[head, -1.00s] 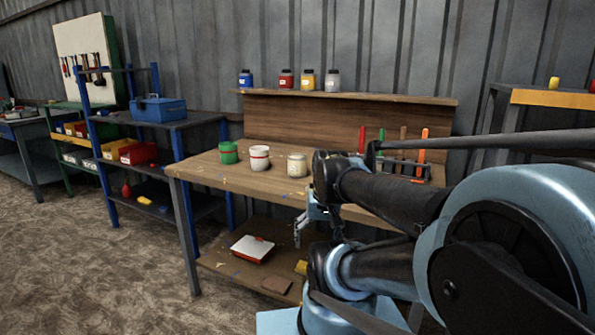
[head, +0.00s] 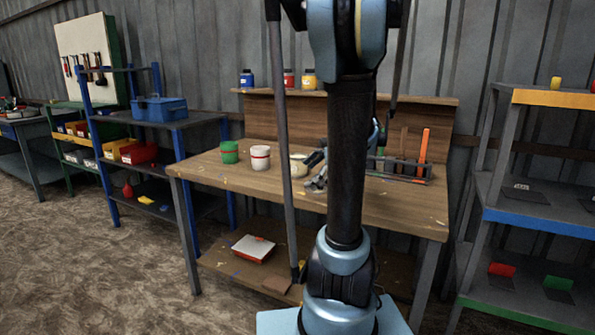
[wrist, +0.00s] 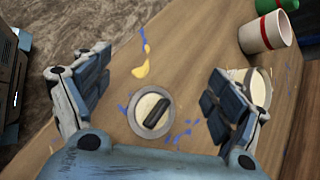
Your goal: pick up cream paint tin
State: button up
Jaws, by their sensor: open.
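The cream paint tin (head: 296,164) stands on the workbench, its right side partly hidden by my gripper (head: 316,180). In the wrist view a cream round top (wrist: 264,82) shows behind my right finger and looks like this tin, outside the jaws. My gripper (wrist: 158,85) is open and empty, over the bench just right of the tin. Between its fingers in the picture lies a round cream disc (wrist: 144,104) with a dark bar across it. It looks flat, perhaps a lid.
A white tin with a red band (head: 260,159) and a green tin (head: 229,152) stand left of the cream tin. A rack with an orange-handled tool (head: 423,150) is at the bench's right. Bottles (head: 308,79) line the shelf above. The bench front is clear.

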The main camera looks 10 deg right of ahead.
aim_at(298, 166)
jog(key=w+d+m+t+y, duration=0.1)
jog(key=w+d+m, duration=0.1)
jog(key=w+d, duration=0.1)
jog(key=w+d+r+m+t, duration=0.1)
jog(key=w+d+m, duration=0.2)
jog(key=d, duration=0.1)
jog(key=w+d+r+m+t+y, duration=0.1)
jog(key=w+d+m, duration=0.1)
jog(key=w+d, duration=0.2)
jog(key=shift+d+m+y, duration=0.15)
jog(key=shift+m+y, duration=0.15)
jog(key=x, duration=1.2)
jog(key=shift+w+r, duration=0.1)
jog(key=shift+r, duration=0.05)
jog(key=shift+x, duration=2.6)
jog(key=shift+w+r, duration=0.15)
jog(key=shift+r, duration=0.05)
jog(key=c, duration=1.6)
